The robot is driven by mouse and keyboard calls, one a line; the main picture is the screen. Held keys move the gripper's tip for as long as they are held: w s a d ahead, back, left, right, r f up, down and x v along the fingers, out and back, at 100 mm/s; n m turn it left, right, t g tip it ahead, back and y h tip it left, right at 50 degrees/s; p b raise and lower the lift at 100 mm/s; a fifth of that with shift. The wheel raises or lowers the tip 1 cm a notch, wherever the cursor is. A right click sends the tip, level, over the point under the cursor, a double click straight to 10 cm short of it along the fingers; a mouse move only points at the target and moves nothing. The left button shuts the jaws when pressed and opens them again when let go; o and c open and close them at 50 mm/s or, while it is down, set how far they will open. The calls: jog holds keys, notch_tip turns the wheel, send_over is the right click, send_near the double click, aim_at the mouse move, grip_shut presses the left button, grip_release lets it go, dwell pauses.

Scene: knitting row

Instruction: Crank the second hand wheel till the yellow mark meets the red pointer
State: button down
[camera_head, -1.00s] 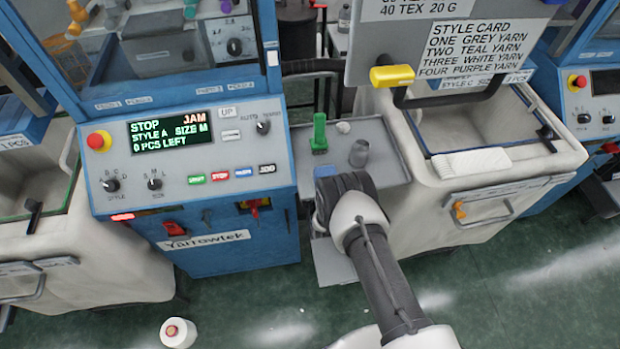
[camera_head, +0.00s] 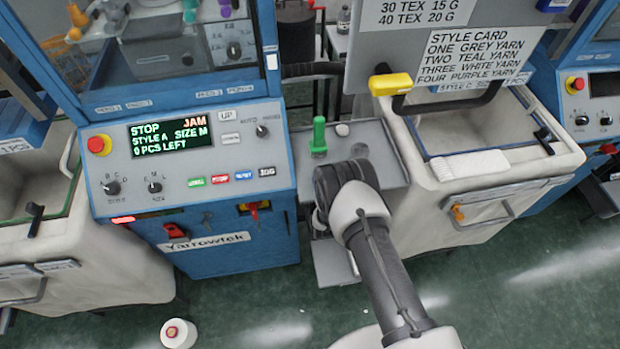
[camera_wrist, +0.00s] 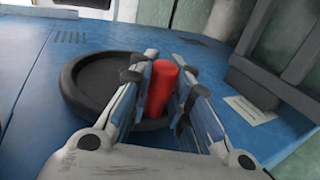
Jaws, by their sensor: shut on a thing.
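In the wrist view a black, dish-shaped hand wheel (camera_wrist: 88,85) lies against a blue machine panel. Its upright red handle (camera_wrist: 160,88) stands at the wheel's right side. My gripper (camera_wrist: 163,76) is shut on this red handle, one finger on each side. The yellow mark and the red pointer do not show in the wrist view. In the head view my arm hides the gripper and the wheel, beside the right side of the blue knitting machine (camera_head: 235,240).
The machine's display (camera_head: 168,131) reads STOP and JAM. A grey side shelf (camera_head: 375,137) carries a green-handled tool (camera_head: 318,136). A pale bin (camera_head: 425,205) stands close to the right of my arm. A yarn cone (camera_head: 177,333) lies on the floor.

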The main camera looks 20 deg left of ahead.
jog(key=shift+s+d+f+g, duration=0.2)
jog(key=shift+s+f+g, duration=0.1)
jog(key=shift+s+f, duration=0.1)
jog(key=c, duration=1.9)
grip_release()
jog(key=shift+o, duration=0.5)
jog(key=shift+r, duration=0.15)
jog(key=o, duration=0.3)
jog(key=shift+w+r, duration=0.15)
jog(key=shift+r, duration=0.05)
jog(key=shift+a, duration=0.1)
jog(key=v, duration=1.2)
jog(key=shift+f, duration=0.1)
